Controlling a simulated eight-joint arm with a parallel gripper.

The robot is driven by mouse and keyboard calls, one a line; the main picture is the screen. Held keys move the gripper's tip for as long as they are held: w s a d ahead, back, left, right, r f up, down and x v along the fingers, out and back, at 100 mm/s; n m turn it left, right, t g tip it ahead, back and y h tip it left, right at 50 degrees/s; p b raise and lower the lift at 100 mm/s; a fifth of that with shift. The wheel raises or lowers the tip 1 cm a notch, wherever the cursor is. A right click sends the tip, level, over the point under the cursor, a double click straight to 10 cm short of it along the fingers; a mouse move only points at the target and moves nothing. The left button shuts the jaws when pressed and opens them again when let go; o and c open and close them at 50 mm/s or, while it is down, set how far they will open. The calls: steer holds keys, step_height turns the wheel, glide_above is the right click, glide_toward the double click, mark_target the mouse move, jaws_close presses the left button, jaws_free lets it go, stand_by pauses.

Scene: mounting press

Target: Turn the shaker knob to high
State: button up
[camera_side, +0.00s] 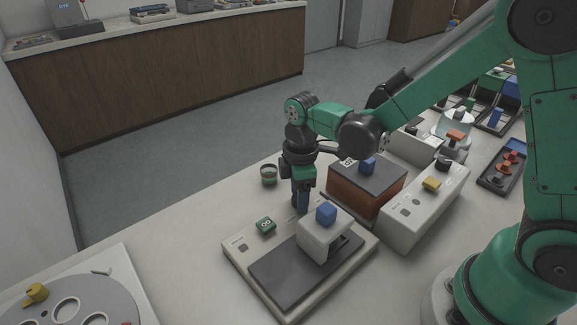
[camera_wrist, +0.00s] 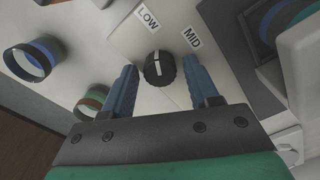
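The shaker knob (camera_wrist: 158,69) is black and ridged with a white pointer line, in the upper middle of the wrist view. The line points up, roughly toward the LOW label (camera_wrist: 147,19); the MID label (camera_wrist: 193,38) is to its right. No HIGH label is visible. My gripper (camera_wrist: 159,66) is open, with one blue finger on each side of the knob and gaps between. In the side view, my gripper (camera_side: 300,205) points down at the back edge of the pale shaker base (camera_side: 235,254), where it hides the knob.
A grey block with a blue top (camera_side: 326,214) stands on the shaker's dark platform (camera_side: 275,283). A brown box (camera_side: 357,190) and a long pale unit (camera_side: 425,208) stand to the right. A small ring-shaped cup (camera_side: 268,174) is behind; two rings (camera_wrist: 28,62) show at left in the wrist view.

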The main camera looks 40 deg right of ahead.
jaws_close()
steer(key=shift+m, duration=0.4)
steer(key=m, duration=0.4)
steer(key=shift+m, duration=0.3)
steer(key=m, duration=0.4)
steer(key=shift+m, duration=0.3)
steer(key=m, duration=1.3)
steer(key=shift+m, duration=0.3)
